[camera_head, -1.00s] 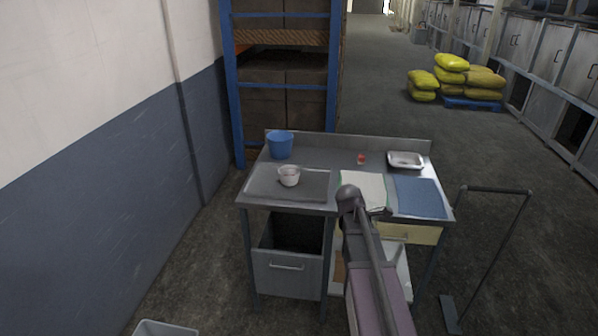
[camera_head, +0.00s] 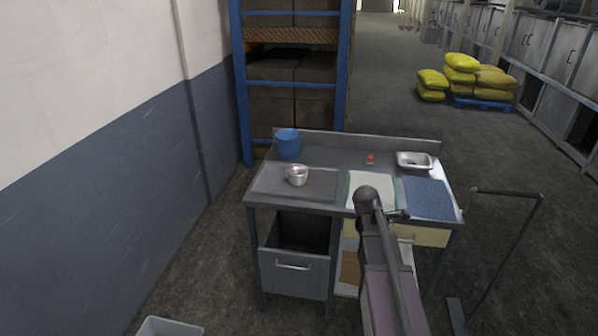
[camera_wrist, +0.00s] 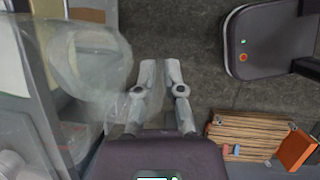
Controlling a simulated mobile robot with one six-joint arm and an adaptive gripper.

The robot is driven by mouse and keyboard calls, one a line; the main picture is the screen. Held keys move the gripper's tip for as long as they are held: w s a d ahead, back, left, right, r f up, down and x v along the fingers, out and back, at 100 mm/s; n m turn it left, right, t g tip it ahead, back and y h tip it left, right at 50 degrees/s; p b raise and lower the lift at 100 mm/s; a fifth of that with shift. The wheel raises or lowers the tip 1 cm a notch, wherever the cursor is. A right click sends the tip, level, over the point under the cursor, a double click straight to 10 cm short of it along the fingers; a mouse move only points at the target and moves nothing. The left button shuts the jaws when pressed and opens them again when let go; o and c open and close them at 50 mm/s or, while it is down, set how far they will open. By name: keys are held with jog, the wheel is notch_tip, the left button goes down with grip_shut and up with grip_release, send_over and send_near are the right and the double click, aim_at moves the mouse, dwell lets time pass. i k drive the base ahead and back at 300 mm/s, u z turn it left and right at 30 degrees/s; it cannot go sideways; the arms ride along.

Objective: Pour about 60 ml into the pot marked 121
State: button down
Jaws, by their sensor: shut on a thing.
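A small metal pot (camera_head: 298,176) stands upright on the left part of the steel bench; no number on it can be read. My gripper (camera_wrist: 160,68) points away from the wrist camera, its two fingers close together. It is shut on a clear, see-through vessel (camera_wrist: 88,60) at the left of the wrist view. The vessel's outline is faint, and I cannot tell its contents or level. In the head view my arm reaches to the bench's front edge, right of the pot, and mostly hides the gripper and vessel.
The bench (camera_head: 345,157) also carries a blue bucket (camera_head: 288,144), a small red item (camera_head: 370,159), a metal tray (camera_head: 414,167), a white-and-green cloth (camera_head: 357,182) and a blue mat (camera_head: 428,208). A dark handle frame (camera_head: 507,193) stands right.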

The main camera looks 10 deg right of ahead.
aim_at(297, 174)
jog(key=u, duration=0.05)
jog(key=i, duration=1)
jog(key=z, duration=0.05)
